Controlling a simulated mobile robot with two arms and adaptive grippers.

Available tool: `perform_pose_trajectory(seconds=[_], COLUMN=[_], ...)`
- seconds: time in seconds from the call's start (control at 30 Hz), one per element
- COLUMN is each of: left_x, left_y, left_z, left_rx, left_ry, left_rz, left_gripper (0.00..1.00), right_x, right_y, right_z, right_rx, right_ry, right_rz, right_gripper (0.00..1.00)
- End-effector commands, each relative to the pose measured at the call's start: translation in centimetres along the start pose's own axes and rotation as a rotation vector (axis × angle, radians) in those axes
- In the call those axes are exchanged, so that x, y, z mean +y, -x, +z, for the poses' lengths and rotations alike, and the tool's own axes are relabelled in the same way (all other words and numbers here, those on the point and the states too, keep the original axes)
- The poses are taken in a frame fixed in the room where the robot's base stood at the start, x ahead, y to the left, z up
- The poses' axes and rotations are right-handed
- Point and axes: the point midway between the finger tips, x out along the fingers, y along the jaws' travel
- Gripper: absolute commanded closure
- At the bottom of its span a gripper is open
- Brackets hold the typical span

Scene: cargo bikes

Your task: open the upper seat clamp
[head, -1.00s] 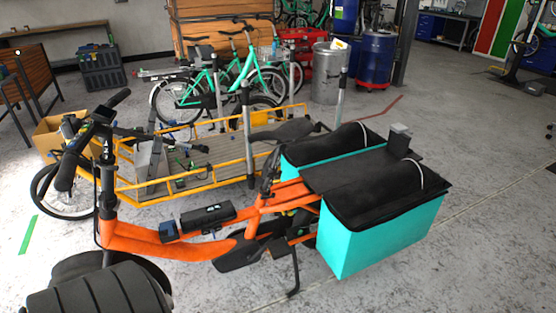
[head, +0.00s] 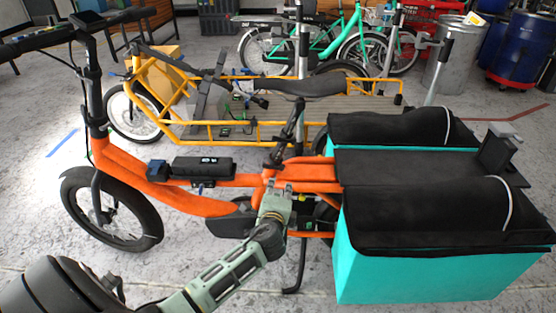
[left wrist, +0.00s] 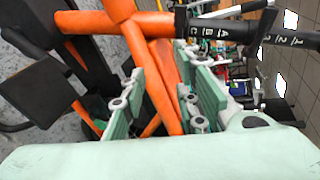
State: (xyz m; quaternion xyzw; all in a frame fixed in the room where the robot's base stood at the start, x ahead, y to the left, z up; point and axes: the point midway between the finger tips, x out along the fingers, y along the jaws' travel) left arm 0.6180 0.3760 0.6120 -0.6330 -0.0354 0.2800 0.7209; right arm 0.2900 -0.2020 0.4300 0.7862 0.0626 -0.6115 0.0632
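The orange cargo bike (head: 225,197) stands in front of me, with a dark upright seat post (head: 291,124) at its middle. In the left wrist view, a black post with white letters and numbers (left wrist: 232,30) runs to the right from the orange frame tubes (left wrist: 124,10). A thin grey lever-like part (left wrist: 232,10) lies along it; I cannot tell for sure whether it belongs to the upper seat clamp. My left gripper (head: 274,188) is just below the seat post joint. In the wrist view its green fingers (left wrist: 162,78) are apart, with orange tubes behind the gap. My right gripper is out of view.
Teal boxes (head: 430,272) with black covers fill the right rear of the bike. A black battery pack (head: 203,167) sits on the frame. A yellow cargo bike (head: 210,132) stands close behind. The floor at the left (head: 35,210) is clear.

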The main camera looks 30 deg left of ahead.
Motion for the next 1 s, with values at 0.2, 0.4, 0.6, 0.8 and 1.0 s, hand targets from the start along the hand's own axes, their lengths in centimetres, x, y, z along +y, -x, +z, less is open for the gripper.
perform_pose_trajectory(seconds=[0.2,0.4,0.6,0.8,1.0], left_x=[-9.1,-12.0,-12.9,-13.6,-14.0], left_y=[1.0,1.2,-1.7,-4.4,-5.5], left_z=[2.1,3.0,3.4,3.7,3.8], left_rx=[-0.107,-0.144,-0.144,-0.143,-0.141], left_ry=[-0.103,-0.128,-0.126,-0.126,-0.126], left_rz=[-0.227,-0.282,-0.282,-0.280,-0.279], left_gripper=[0.72,0.72,0.72,0.72,0.72], right_x=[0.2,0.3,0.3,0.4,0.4], right_y=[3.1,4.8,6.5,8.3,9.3], right_z=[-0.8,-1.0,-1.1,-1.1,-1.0], right_rx=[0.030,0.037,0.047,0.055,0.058], right_ry=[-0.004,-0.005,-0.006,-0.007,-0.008], right_rz=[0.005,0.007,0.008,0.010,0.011], right_gripper=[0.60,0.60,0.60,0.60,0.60])
